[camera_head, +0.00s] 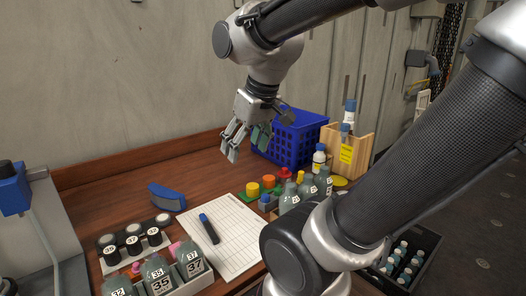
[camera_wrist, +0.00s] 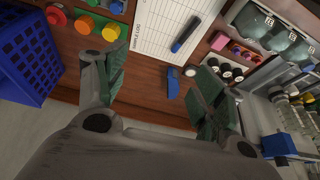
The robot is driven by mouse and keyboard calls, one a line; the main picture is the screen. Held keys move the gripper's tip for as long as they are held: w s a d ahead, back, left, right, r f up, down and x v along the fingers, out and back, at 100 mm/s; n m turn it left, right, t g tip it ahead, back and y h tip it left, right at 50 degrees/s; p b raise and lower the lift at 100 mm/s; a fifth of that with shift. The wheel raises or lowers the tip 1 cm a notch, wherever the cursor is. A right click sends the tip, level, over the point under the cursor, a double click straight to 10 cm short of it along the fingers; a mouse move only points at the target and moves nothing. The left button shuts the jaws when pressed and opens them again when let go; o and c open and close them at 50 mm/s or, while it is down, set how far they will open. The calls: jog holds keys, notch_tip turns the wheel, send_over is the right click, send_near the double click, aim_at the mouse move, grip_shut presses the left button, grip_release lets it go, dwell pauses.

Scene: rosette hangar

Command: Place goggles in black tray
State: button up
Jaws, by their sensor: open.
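I cannot make out any goggles in either view. A dark, black-looking tray (camera_head: 428,238) with several small capped bottles in it is at the lower right of the head view, partly hidden by my arm. I cannot tell if it is the task's tray. My gripper (camera_head: 241,140) is open and empty above the back of the wooden bench, left of the blue basket. In the wrist view its fingers (camera_wrist: 160,82) are spread apart with bench between them. A small blue block-like object (camera_wrist: 173,84) lies on the bench beyond them; it also shows in the head view (camera_head: 166,197).
A blue basket (camera_head: 290,138) and a wooden box (camera_head: 347,150) stand at the back right. A gridded sheet (camera_head: 232,245) with a blue marker (camera_head: 209,229) lies mid-bench. Numbered bottles (camera_head: 160,275) and black-lidded jars (camera_head: 133,243) fill the front left. The back-left bench is clear.

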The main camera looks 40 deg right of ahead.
jog(key=shift+o, duration=0.5)
jog(key=shift+m, duration=0.4)
jog(key=s, duration=0.2)
jog(key=s+d, duration=0.1)
jog(key=s, duration=0.2)
jog(key=shift+d+f, duration=0.2)
jog(key=n+y, duration=0.1)
jog(key=n, duration=0.3)
send_over(165, 191)
jog(key=s, duration=0.3)
jog(key=shift+g, duration=0.3)
jog(key=f, duration=1.6)
jog(key=shift+s+d, duration=0.1)
jog(key=shift+d, duration=0.25)
jog(key=shift+w, duration=0.35)
jog(key=shift+n, duration=0.3)
jog(key=x, duration=0.7)
jog(key=shift+w+f, duration=0.15)
jog(key=shift+w, duration=0.1)
jog(key=shift+c, duration=0.2)
jog(key=c, duration=1.2)
